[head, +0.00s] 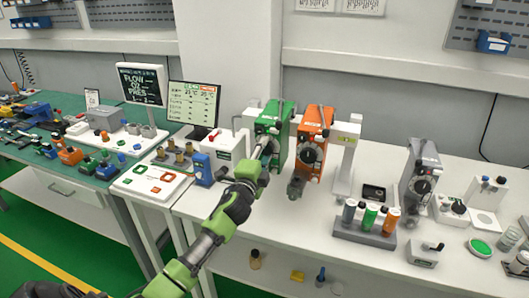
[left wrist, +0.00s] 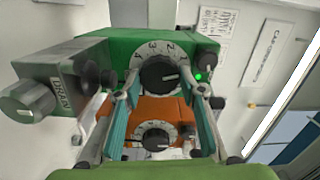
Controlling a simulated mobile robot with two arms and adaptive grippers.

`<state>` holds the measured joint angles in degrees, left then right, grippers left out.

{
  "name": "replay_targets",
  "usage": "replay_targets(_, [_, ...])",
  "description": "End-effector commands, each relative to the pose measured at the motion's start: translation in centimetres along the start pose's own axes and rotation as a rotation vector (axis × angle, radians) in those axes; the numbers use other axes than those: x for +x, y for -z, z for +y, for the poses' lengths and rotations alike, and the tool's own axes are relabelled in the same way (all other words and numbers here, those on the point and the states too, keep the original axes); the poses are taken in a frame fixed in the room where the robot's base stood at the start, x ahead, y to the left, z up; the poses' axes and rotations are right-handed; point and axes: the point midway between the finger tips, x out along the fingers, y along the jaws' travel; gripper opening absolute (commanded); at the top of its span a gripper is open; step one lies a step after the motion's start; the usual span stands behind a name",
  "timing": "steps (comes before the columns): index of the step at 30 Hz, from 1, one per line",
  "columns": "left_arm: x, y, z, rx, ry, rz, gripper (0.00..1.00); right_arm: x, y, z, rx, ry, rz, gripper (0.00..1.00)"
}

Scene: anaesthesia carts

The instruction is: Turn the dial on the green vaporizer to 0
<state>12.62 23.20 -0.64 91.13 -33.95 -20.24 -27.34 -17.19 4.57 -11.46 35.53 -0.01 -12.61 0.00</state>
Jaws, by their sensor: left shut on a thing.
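The green vaporizer (head: 272,122) stands on the white bench, left of the orange vaporizer (head: 312,140). In the left wrist view the green vaporizer (left wrist: 120,48) fills the upper middle. Its black dial (left wrist: 160,75) sits on a white ring with the numbers 1 to 4 readable; a pale mark on the dial points to the right. My left gripper (head: 266,154) reaches the front of the green vaporizer. Its fingers (left wrist: 162,92) stand on both sides of the dial, shut on it. In the head view my gripper hides the dial. My right gripper is not in view.
The orange vaporizer also shows low between the fingers in the left wrist view (left wrist: 133,110). A grey knob block marked DRAIN (left wrist: 55,85) juts out at left. A grey vaporizer (head: 420,170) and a rack of coloured bottles (head: 350,232) stand right. A monitor (head: 193,103) stands behind left.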

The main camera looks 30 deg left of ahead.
Motion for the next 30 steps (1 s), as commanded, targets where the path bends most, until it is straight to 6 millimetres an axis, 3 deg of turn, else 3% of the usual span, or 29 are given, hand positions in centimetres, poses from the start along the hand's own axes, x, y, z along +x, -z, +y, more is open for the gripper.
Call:
replay_targets(12, [0.02,0.00,0.08,0.237,0.010,0.001,0.15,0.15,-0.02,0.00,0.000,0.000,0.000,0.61])
replay_targets(30, [0.01,0.00,0.12,0.288,0.011,0.000,0.15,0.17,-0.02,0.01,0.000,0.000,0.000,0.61])
